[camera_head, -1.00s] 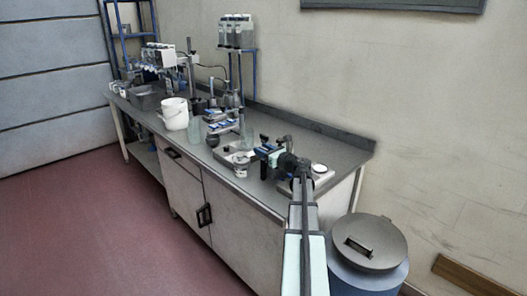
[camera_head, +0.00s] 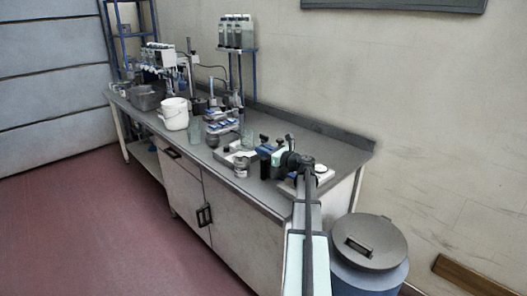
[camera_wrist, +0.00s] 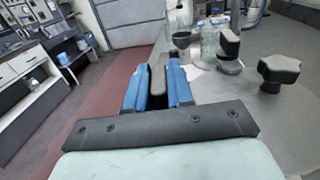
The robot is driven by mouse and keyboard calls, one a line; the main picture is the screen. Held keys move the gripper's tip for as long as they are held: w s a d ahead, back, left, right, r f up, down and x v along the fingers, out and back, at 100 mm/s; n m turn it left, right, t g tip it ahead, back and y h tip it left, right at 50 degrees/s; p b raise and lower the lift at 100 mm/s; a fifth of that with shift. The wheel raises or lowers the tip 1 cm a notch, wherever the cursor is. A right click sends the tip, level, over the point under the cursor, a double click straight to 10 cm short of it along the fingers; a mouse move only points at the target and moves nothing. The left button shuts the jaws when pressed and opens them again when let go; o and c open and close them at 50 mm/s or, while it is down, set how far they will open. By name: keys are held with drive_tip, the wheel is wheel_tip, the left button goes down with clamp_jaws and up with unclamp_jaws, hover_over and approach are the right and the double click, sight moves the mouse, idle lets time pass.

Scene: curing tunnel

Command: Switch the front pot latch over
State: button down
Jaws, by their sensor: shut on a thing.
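My gripper (camera_head: 265,152) is over the near right part of the bench in the head view. In the wrist view my gripper's two blue fingers (camera_wrist: 158,90) are closed on a slim grey upright piece with a rounded top, which looks like the latch handle (camera_wrist: 157,76). Its lower part and mounting are hidden behind the fingers and the dark gripper bar. In the head view my gripper and arm cover it. I cannot clearly make out the front pot itself.
Dark knobs (camera_wrist: 279,70) stand on the bench to the right of my fingers. A white bucket (camera_head: 174,114) is farther along. A lidded blue bin (camera_head: 368,262) stands on the floor at right.

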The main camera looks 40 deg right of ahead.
drive_tip(key=shift+n+y, duration=0.8)
drive_tip(key=shift+y, duration=0.4)
drive_tip(key=c, duration=1.1)
unclamp_jaws()
drive_tip(key=v, duration=1.4)
drive_tip(key=shift+r, duration=0.25)
drive_tip(key=shift+w, duration=0.1)
